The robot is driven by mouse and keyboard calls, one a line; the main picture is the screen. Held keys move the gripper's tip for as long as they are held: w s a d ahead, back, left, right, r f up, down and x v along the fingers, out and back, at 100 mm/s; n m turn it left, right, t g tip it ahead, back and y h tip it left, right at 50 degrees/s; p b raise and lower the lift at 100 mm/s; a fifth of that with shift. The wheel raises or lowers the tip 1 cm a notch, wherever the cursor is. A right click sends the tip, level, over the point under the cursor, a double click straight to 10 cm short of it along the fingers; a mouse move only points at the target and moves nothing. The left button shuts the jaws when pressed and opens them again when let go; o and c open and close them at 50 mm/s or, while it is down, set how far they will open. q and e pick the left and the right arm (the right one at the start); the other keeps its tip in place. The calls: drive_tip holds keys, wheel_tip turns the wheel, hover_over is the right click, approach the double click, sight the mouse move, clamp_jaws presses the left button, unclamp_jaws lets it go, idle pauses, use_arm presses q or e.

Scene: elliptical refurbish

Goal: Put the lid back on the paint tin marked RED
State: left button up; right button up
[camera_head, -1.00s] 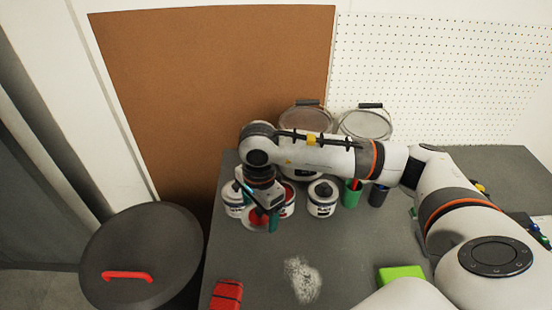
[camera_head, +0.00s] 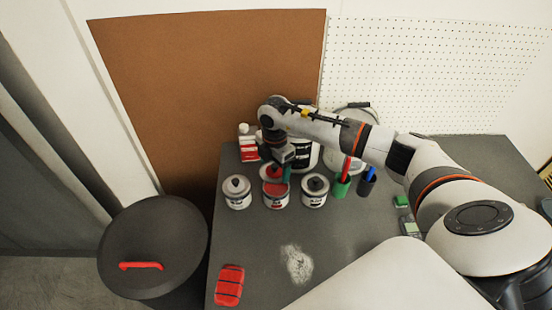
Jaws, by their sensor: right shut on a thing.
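The paint tin with red paint (camera_head: 276,198) stands in the middle of a row of three small white tins. It is open, and red shows inside it; its label is too small to read. My right gripper (camera_head: 275,164) is just above and behind this tin. It is shut on a round lid (camera_head: 270,173) with red on it, partly hidden by the fingers. The lid is near the tin's back rim; I cannot tell whether they touch. My left gripper is not in view.
Lidded tins stand close at the left (camera_head: 237,194) and right (camera_head: 314,192). Behind are a red-and-white bottle (camera_head: 247,146) and large pails. A green cup (camera_head: 341,188) stands at right. A red block (camera_head: 229,286) lies at the front left of the grey table (camera_head: 335,250).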

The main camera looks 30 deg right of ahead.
drive_tip(key=shift+d+m, duration=0.2)
drive_tip(key=shift+m, duration=0.3)
drive_tip(key=shift+w+f, duration=0.1)
drive_tip(key=shift+f, duration=0.15)
wheel_tip(320, 180, down, 4)
drive_tip(key=b, duration=0.4)
drive_tip(key=shift+f, duration=0.15)
drive_tip(key=shift+f+b, duration=0.45)
drive_tip(key=shift+f, duration=0.4)
drive_tip(key=shift+f+p, duration=0.15)
drive_tip(key=shift+p, duration=0.2)
idle(1.0)
drive_tip(key=o, duration=0.9)
